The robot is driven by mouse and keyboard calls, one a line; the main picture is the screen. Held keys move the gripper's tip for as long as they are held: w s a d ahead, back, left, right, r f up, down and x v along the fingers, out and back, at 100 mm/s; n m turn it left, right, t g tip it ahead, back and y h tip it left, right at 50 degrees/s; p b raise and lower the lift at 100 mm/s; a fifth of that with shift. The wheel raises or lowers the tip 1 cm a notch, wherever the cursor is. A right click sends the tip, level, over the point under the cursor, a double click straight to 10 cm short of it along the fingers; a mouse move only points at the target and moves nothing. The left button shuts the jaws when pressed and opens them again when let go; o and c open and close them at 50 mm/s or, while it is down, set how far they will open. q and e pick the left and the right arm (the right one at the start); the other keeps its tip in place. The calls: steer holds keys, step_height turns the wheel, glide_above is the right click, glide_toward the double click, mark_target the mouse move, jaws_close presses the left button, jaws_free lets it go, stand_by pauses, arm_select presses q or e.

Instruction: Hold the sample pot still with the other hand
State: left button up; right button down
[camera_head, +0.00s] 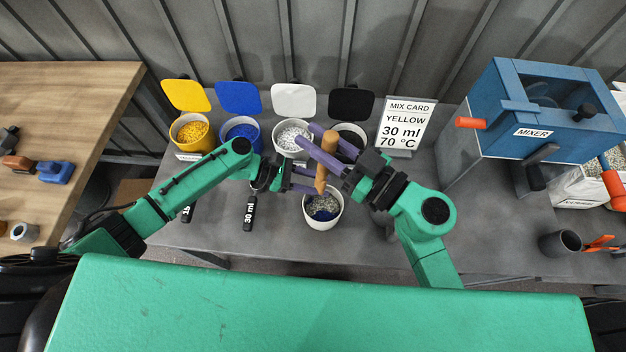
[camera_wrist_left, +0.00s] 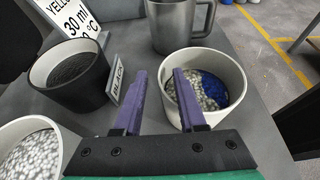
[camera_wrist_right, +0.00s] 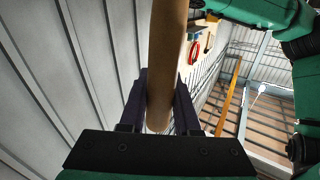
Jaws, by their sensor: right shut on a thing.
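The sample pot (camera_head: 311,220) is a white cup with white and blue grains in it, standing on the grey bench. It also shows in the left wrist view (camera_wrist_left: 236,110). My left gripper (camera_head: 302,180) is at the pot's upper left, with its purple fingers apart and nothing held. In the left wrist view one finger shows outside the near rim and the other overlaps the pot's opening; I cannot tell whether they touch it. My right gripper (camera_head: 322,150) is shut on a brown wooden stirrer (camera_head: 321,178), whose lower tip is over the pot.
Yellow (camera_head: 191,145), blue (camera_head: 225,139), white (camera_head: 284,148) and black (camera_head: 361,136) tubs with lids stand behind. The mix card (camera_head: 407,122), blue mixer (camera_head: 545,110) and a dark mug (camera_head: 562,243) are to the right. A black 30 ml scoop handle (camera_head: 249,214) lies to the left.

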arm_select(q)
jaws_close()
